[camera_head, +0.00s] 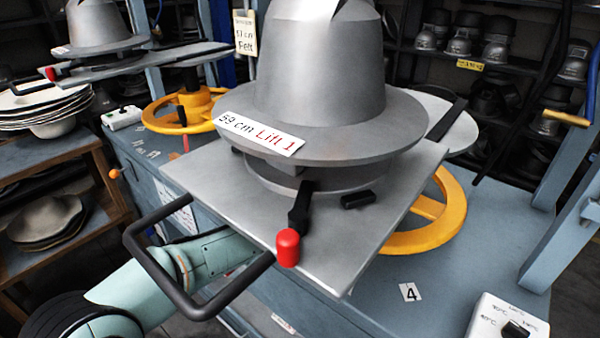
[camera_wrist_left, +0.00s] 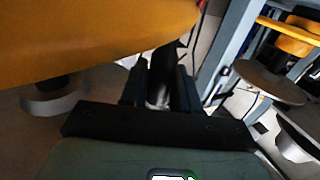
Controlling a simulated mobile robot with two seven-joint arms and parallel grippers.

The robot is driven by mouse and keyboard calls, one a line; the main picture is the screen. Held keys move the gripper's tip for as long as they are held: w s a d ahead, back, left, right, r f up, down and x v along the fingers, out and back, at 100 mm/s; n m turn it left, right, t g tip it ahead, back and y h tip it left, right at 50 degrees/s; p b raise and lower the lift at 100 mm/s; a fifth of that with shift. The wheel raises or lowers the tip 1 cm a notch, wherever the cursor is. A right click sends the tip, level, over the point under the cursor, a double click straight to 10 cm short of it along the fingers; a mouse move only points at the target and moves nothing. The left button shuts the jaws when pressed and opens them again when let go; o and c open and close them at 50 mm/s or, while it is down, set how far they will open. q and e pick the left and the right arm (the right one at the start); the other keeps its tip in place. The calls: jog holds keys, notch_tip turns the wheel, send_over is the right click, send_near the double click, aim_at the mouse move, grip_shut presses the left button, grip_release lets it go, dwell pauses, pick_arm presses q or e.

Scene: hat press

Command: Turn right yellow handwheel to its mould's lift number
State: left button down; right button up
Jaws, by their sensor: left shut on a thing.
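The right yellow handwheel (camera_head: 430,225) sits under a square grey plate that hides much of it. On the plate stands a grey hat mould (camera_head: 315,70) with a label (camera_head: 258,134) reading "59 cm Lift 1". A card with the number 4 (camera_head: 410,292) lies on the blue bench near the wheel's front rim. My left arm reaches under the plate, which hides its gripper in the head view. In the left wrist view the yellow wheel (camera_wrist_left: 90,25) fills the upper left, and my left gripper (camera_wrist_left: 160,88) is shut on its dark handle (camera_wrist_left: 166,60). My right gripper is not in view.
A black bar handle (camera_head: 170,270) and a red knob (camera_head: 288,247) stick out at the plate's front. A second yellow handwheel (camera_head: 185,108) and mould stand at left. A dial box (camera_head: 508,318) sits at bottom right. Shelves of moulds line the back.

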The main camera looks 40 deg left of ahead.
pick_arm(q)
jog(key=shift+w, duration=0.1)
dwell(0.3)
jog(key=c, duration=1)
grip_release()
jog(key=p+v, duration=0.1)
jog(key=v, duration=1.2)
jog(key=shift+d+p, duration=0.15)
jog(key=shift+p, duration=0.2)
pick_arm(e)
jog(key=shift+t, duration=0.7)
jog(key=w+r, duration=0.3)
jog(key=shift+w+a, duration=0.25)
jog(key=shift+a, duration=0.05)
